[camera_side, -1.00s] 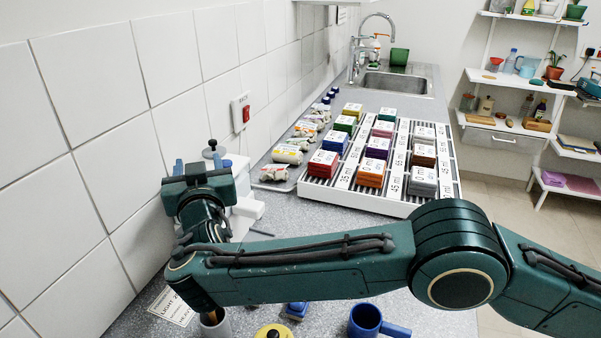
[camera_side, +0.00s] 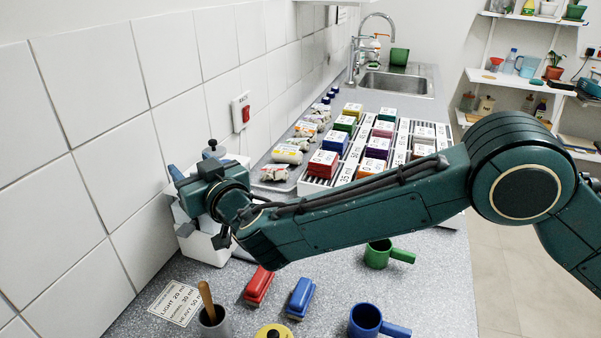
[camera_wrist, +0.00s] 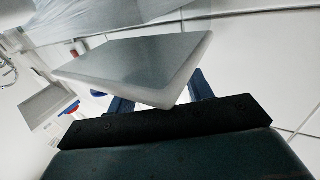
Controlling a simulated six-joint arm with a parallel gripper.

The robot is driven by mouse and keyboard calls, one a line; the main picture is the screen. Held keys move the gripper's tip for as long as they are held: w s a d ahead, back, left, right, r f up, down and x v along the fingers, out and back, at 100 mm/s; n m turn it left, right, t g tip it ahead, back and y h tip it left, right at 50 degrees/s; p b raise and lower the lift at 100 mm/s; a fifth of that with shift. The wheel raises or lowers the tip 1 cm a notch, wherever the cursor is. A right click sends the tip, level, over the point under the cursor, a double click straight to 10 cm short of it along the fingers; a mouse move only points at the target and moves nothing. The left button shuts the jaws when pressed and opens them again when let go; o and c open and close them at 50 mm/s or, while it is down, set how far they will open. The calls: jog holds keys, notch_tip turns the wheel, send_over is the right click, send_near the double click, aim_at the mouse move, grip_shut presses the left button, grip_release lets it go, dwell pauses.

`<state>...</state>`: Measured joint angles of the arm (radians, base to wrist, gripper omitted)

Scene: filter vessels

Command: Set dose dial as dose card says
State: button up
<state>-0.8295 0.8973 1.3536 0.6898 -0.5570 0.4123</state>
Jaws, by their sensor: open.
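The dose card (camera_side: 175,303) lies flat on the counter at lower left in the side view. It reads LIGHT 20 ml, NORMAL 30 ml and HEAVY 50 ml; its top line is too small to read. A white device (camera_side: 200,247) stands against the tiled wall, partly hidden behind my gripper (camera_side: 188,172). A dark knob (camera_side: 212,147) shows above it. I cannot make out the dose dial. My gripper is open, with its blue fingers towards the wall. In the wrist view, a grey slab with a white edge (camera_wrist: 150,65) is close in front of the fingers.
A grey cup with a wooden handle (camera_side: 213,322), red brush (camera_side: 258,287), blue brush (camera_side: 301,297), yellow object (camera_side: 273,331), blue mug (camera_side: 366,320) and green mug (camera_side: 378,254) stand in front. A rack (camera_side: 315,184) of coloured packs is behind. A red wall switch (camera_side: 245,113) is nearby.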

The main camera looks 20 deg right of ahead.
jog(key=shift+a+n+g+y, duration=0.1)
jog(key=shift+n+g+y, duration=0.3)
jog(key=shift+n+y, duration=0.5)
jog(key=v, duration=1.4)
jog(key=d+r+m+g+h, duration=0.2)
jog(key=d+r+m+h, duration=0.1)
jog(key=d, duration=0.9)
jog(key=d+r+m+g+h, duration=0.1)
jog(key=d+r+m+h, duration=0.1)
jog(key=d, duration=1)
jog(key=shift+s+d+r+m+g+h, duration=0.2)
jog(key=shift+d+r+m+g+h, duration=0.2)
jog(key=shift+h, duration=0.4)
